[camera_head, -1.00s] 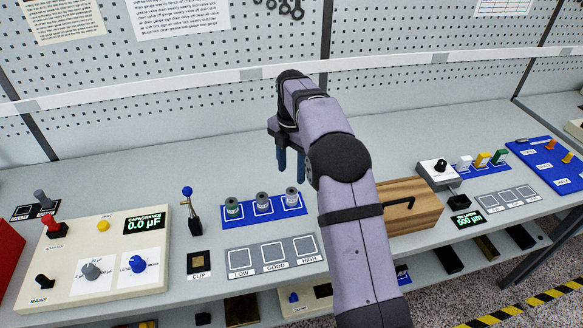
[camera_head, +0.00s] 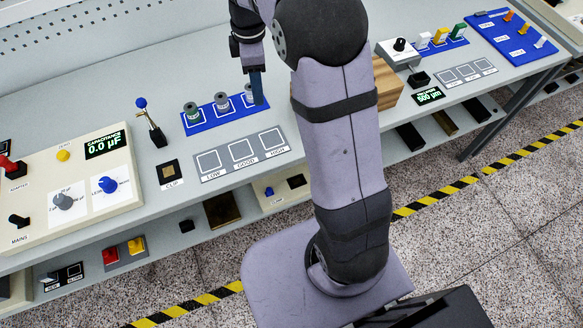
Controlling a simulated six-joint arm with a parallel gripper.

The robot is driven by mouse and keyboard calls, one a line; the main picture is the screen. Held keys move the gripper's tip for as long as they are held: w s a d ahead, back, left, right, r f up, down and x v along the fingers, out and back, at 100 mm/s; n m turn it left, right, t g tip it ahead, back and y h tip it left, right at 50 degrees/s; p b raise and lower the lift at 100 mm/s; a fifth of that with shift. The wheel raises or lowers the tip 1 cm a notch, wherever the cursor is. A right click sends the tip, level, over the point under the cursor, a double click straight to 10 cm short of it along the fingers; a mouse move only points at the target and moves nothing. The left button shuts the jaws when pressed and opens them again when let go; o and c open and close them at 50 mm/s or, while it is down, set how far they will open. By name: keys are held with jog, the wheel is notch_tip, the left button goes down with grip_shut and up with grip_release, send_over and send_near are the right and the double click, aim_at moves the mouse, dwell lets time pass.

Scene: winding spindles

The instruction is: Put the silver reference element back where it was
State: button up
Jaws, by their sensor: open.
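Three small spool-like cylinders stand on a blue mat (camera_head: 206,124) at the middle of the bench. The left cylinder (camera_head: 192,113) is greenish; the middle cylinder (camera_head: 222,103) and right cylinder (camera_head: 248,96) are silver-grey. I cannot tell which one is the silver reference element. My gripper (camera_head: 257,88) points down, open, with its blue fingers in front of or beside the right cylinder and hiding part of it. Whether they touch it cannot be seen. No held object shows. In front of the mat are three empty marked squares, LOW (camera_head: 209,162), GOOD (camera_head: 241,151) and HIGH (camera_head: 272,140).
A blue-knobbed lever (camera_head: 150,122) and CLIP pad (camera_head: 170,173) stand left of the mat. The capacitance panel (camera_head: 125,190) reads 0.0 µF farther left. A wooden box (camera_head: 386,85) is right, partly behind my arm. A lower shelf holds buttons (camera_head: 123,249).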

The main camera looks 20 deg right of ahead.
jog(key=s+f+m, duration=0.3)
jog(key=s+m, duration=0.4)
jog(key=s, duration=0.4)
jog(key=s+f+m, duration=0.3)
jog(key=s+m, duration=0.5)
jog(key=s, duration=0.3)
jog(key=shift+s+a, duration=0.25)
jog(key=shift+s, duration=0.1)
